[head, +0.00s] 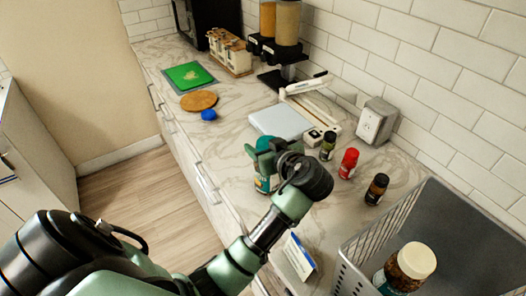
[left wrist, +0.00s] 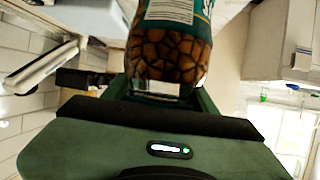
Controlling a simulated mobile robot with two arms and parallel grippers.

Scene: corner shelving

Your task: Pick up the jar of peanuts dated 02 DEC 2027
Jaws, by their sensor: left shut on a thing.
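A jar with a teal label (head: 264,183) is in my left gripper (head: 266,153), which is shut on it above the near edge of the counter. In the left wrist view the jar (left wrist: 170,55) shows brown nuts through its clear wall, with a teal and white label. No date can be read on it. A second jar (head: 406,268), with a cream lid, brown contents and a teal label, stands in the grey basket (head: 350,262) at the lower right. My right gripper is not in view.
Three small spice bottles, dark green-capped (head: 328,146), red (head: 348,163) and brown (head: 376,189), stand behind the gripper. A white sealer (head: 308,95), a pale board (head: 280,122), a blue ball (head: 208,115) and a sign card (head: 299,257) are on the counter (head: 225,150).

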